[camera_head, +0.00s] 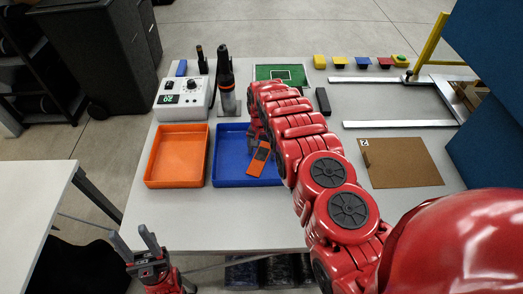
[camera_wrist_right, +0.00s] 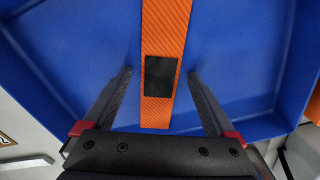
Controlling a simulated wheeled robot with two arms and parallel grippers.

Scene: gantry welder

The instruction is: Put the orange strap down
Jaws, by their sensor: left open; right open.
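The orange strap (camera_head: 257,161) lies in the blue tray (camera_head: 221,182), in its right part. In the right wrist view the strap (camera_wrist_right: 166,30) runs down the middle, with a black patch (camera_wrist_right: 159,76) on it. My right gripper (camera_wrist_right: 159,80) is open over the blue tray, one finger on each side of the strap and apart from it. In the head view my right arm hides most of that gripper. My left gripper (camera_head: 146,240) is open and empty at the front left, by the table's front edge.
An orange tray (camera_head: 148,178) stands left of the blue one. Behind them are a white control box (camera_head: 184,98), a soldering station-like dark bottle shape (camera_head: 226,80) and a green board (camera_head: 280,72). A brown sheet (camera_head: 405,163) lies at right, near blue panels (camera_head: 490,125).

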